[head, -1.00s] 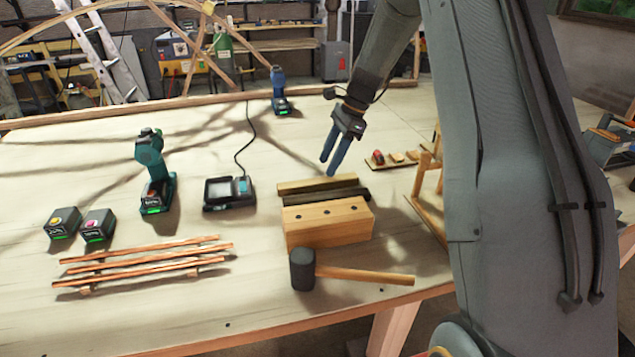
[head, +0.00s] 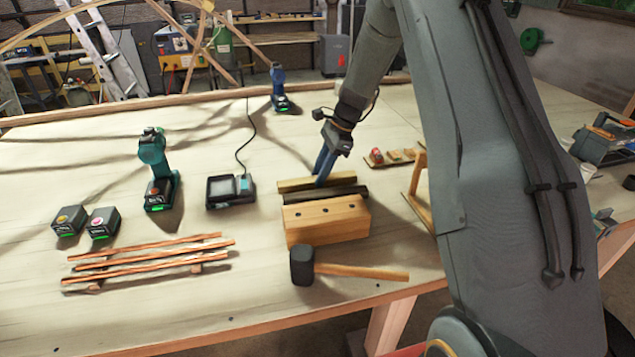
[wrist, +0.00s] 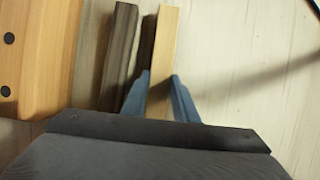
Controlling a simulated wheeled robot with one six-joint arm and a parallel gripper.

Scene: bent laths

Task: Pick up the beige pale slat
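The beige pale slat (head: 292,185) lies on the workbench behind a dark slat (head: 297,198). In the wrist view the beige slat (wrist: 166,42) runs up from between the blue fingers of my gripper (wrist: 160,97). One finger is in the gap between the beige slat and the dark slat (wrist: 121,45), the other on the beige slat's far side. My gripper (head: 323,178) is down at the slat in the head view. The fingers stand apart with a small space beside the slat, so it looks open around it. The fingertips' depth is hard to tell.
A wooden block with dark holes (head: 325,220) stands just in front of the dark slat. A mallet (head: 303,266) lies nearer the front edge. A charger (head: 231,191) and a green drill (head: 156,170) are to the left. Copper-toned laths (head: 150,262) lie at front left.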

